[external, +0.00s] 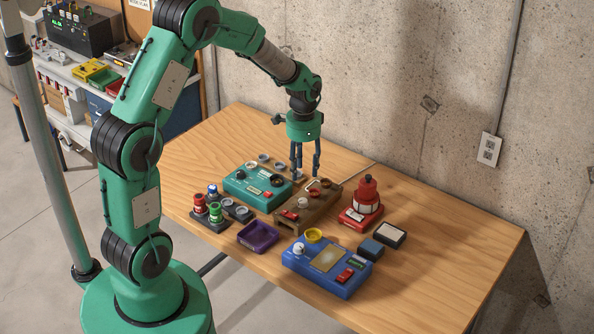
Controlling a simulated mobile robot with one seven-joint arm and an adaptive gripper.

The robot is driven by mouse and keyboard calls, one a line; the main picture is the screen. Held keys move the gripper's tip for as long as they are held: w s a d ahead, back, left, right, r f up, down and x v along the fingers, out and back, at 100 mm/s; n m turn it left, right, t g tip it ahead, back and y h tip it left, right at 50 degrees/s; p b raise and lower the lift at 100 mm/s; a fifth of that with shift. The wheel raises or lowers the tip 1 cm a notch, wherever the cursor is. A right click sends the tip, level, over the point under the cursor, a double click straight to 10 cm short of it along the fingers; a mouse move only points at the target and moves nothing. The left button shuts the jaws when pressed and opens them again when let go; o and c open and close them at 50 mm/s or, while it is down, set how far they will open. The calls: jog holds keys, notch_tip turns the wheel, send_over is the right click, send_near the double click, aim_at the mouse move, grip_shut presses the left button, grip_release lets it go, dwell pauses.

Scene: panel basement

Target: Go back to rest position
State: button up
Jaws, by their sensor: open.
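My gripper (305,160) is open and points down over the wooden table (440,285). Its dark fingers hang just above or beside the far end of a brown wooden block panel (318,207), which carries red parts. I cannot tell from this view whether the fingertips touch anything. Nothing shows between the fingers. The green arm reaches from its base at the lower left, up and over to the table. Part of the area behind the fingers is hidden.
Near the gripper are a teal panel (257,187), a blue panel (327,268), a red stacked device (365,200), a purple tray (258,236) and red, green and blue capped pieces (215,212). A concrete wall (400,70) stands behind. The table's right end is clear.

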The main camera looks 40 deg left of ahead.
jog(key=shift+r, duration=0.1)
dwell(0.3)
jog(key=s+r+n+t+b, duration=0.3)
jog(key=s+r, duration=1)
jog(key=r, duration=0.5)
jog(key=s+r+n+t+b, duration=0.1)
jog(key=s+r+n, duration=0.1)
jog(key=s, duration=0.7)
jog(key=s+r+n+t+b, duration=0.1)
jog(key=s+r+n, duration=0.1)
jog(key=s, duration=0.8)
jog(key=shift+a+r+t, duration=0.25)
jog(key=shift+r+t, duration=0.05)
jog(key=shift+w, duration=0.1)
